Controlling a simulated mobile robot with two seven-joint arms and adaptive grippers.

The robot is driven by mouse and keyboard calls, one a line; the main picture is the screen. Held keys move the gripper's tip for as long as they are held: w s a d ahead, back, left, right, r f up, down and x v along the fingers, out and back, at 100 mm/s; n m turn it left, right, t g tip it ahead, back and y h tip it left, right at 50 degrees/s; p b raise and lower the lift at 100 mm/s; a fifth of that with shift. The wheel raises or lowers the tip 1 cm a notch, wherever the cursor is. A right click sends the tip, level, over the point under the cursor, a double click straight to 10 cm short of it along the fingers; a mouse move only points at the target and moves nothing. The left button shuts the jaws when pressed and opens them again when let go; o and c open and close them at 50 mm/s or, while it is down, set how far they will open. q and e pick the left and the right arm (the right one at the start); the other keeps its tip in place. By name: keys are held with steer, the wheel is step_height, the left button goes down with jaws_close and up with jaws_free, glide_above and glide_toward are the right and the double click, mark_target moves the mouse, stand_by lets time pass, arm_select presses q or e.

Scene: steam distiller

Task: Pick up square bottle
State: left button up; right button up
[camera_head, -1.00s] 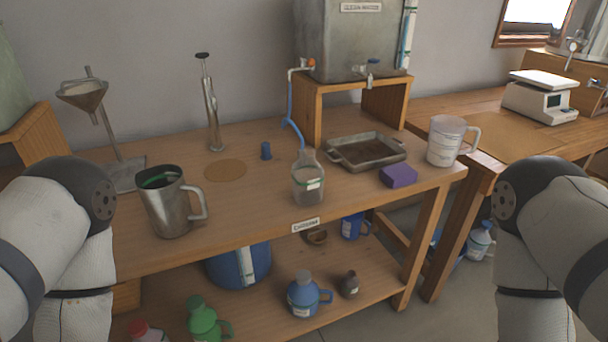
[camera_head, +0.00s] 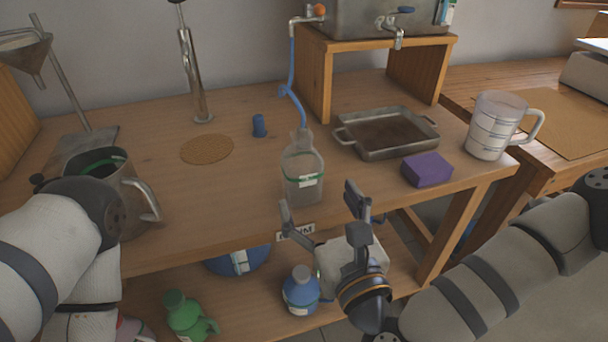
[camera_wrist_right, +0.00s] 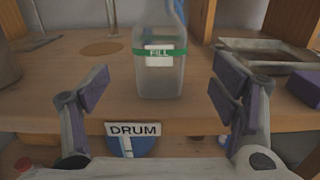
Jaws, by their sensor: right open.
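The square bottle (camera_head: 302,182) is clear, with a green band and a white label, and stands upright near the front edge of the table. The blue tube comes down at its neck. In the right wrist view the bottle (camera_wrist_right: 160,62) stands ahead between the fingers, and its label reads FILL. My right gripper (camera_head: 322,205) is open and empty, in front of the table edge and close to the bottle, not touching it. It also shows in the right wrist view (camera_wrist_right: 160,95). My left gripper is out of view; only my left arm shows.
A metal tray (camera_head: 385,134), a purple sponge-like block (camera_head: 427,170) and a measuring jug (camera_head: 494,127) stand right of the bottle. A blue cap (camera_head: 259,126) and a round cork mat (camera_head: 207,149) lie to its left. A steel jug (camera_head: 128,190) is partly hidden by my left arm.

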mark_target(302, 167)
steer(key=x, duration=0.9)
steer(key=shift+r, duration=0.15)
steer(key=c, duration=1.3)
